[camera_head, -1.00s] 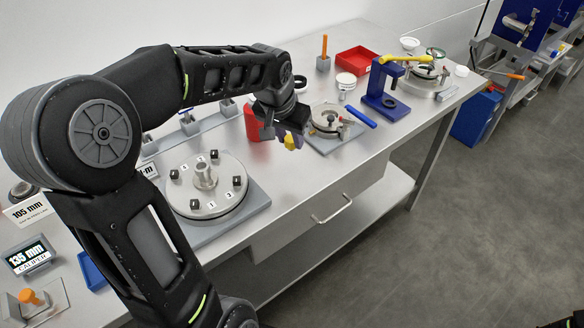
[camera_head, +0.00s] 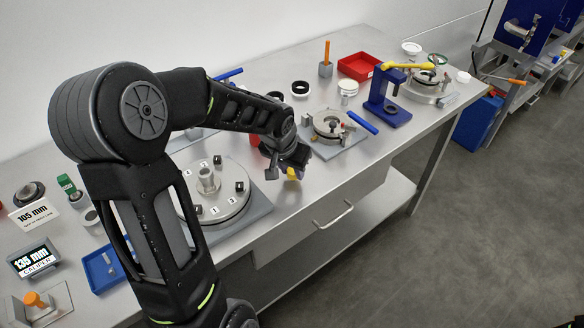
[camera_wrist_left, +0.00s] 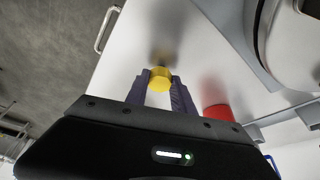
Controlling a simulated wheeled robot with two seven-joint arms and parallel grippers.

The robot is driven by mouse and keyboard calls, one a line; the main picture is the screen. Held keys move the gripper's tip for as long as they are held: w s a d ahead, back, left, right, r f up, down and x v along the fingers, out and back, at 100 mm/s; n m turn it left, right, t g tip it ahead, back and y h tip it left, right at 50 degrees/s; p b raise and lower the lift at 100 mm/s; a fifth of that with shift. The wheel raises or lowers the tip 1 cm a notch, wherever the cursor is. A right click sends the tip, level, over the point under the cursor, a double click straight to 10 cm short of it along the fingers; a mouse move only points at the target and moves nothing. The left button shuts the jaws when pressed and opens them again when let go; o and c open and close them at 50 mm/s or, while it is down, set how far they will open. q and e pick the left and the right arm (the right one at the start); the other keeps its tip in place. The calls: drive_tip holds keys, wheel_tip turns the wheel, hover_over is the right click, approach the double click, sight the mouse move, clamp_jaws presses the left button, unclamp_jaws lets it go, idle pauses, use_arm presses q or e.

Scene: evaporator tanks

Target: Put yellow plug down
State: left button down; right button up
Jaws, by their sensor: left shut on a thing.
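My left gripper (camera_head: 291,169) is shut on the yellow plug (camera_head: 292,174). In the head view they are over the bare front part of the bench, just right of the round plate with black blocks. In the left wrist view the yellow plug (camera_wrist_left: 160,77) shows between the two dark fingertips (camera_wrist_left: 160,88), with the pale bench top behind it and a soft shadow beside it. I cannot tell whether the plug touches the bench. My right gripper is not in view.
The round plate (camera_head: 227,208) is left of the gripper. A clamp fixture (camera_head: 325,123) with a blue handle is behind right. A red object (camera_wrist_left: 217,112) stands close by. A blue press (camera_head: 382,97) and a red tray (camera_head: 359,66) are farther right. Bare bench (camera_head: 318,190) lies around the plug.

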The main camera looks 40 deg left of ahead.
use_arm(q)
drive_tip(key=shift+f, duration=0.2)
drive_tip(key=c, duration=1.1)
unclamp_jaws()
drive_tip(key=shift+r, duration=0.15)
drive_tip(key=shift+r, duration=0.2)
drive_tip(key=b+v, duration=0.1)
drive_tip(key=v, duration=1.1)
drive_tip(key=shift+f, duration=0.1)
drive_tip(key=shift+f, duration=0.1)
